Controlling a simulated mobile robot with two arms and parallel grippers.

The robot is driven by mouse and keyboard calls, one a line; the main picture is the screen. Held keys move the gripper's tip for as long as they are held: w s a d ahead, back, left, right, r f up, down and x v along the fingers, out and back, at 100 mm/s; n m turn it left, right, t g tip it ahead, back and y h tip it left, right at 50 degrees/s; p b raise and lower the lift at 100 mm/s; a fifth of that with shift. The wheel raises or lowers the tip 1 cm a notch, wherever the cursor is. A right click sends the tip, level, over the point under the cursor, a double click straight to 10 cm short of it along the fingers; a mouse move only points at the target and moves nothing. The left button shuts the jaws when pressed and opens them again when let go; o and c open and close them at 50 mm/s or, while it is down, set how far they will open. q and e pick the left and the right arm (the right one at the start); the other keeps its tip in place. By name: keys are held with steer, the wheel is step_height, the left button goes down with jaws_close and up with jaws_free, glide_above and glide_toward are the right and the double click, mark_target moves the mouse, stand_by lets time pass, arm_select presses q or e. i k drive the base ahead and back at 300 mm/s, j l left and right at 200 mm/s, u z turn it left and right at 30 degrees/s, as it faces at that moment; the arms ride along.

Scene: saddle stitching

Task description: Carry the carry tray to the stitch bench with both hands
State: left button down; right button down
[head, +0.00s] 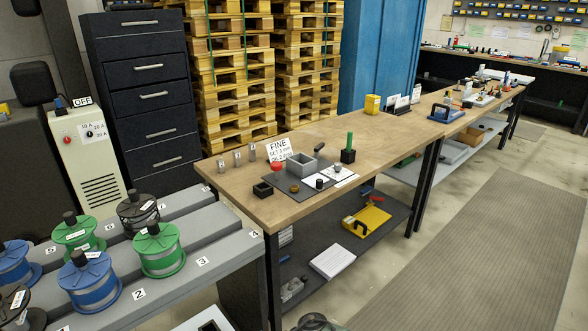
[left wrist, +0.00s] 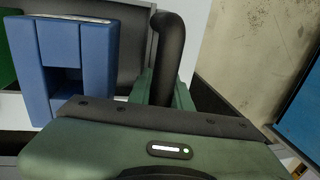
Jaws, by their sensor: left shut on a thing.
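My left gripper (left wrist: 165,104) shows in the left wrist view as a green body, shut around a dark upright curved handle (left wrist: 170,50). This appears to be the handle of the carry tray, whose full shape is hidden. A blue block with a square recess (left wrist: 62,62) stands left of the handle. In the head view, a pale edge (head: 187,325) at the bottom may be part of the tray. My right gripper is not clearly seen. A wooden-topped bench (head: 215,172) stands ahead; no label names it as the stitch bench.
The wooden bench holds a grey mat (head: 290,197), an open grey box (head: 301,165) and a "FINE" sign (head: 278,149). A grey rack with wire spools (head: 158,250) stands at left. Stacked pallets (head: 232,75) and a dark drawer cabinet (head: 145,95) stand behind. The right floor mat (head: 480,260) is clear.

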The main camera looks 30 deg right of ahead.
mark_target(401, 131)
steer(key=i+l, duration=0.1)
steer(key=l, duration=0.6)
steer(key=i+l, duration=0.15)
steer(key=l, duration=0.5)
steer(key=i+l, duration=0.1)
steer(key=l, duration=0.6)
steer(key=i+l, duration=0.1)
steer(key=l, duration=0.55)
steer(key=i+l, duration=0.15)
steer(key=l, duration=0.55)
steer(key=i+l, duration=0.1)
steer(key=l, duration=0.55)
steer(key=i+l, duration=0.1)
steer(key=l, duration=0.6)
steer(key=i+l, duration=0.15)
steer(key=l, duration=0.5)
steer(key=i+l, duration=0.1)
steer(key=l, duration=0.25)
steer(key=i+l, duration=0.15)
steer(key=l, duration=0.2)
steer(key=i+l, duration=0.1)
steer(key=l, duration=0.3)
steer(key=i+l, duration=0.15)
steer(key=l, duration=0.2)
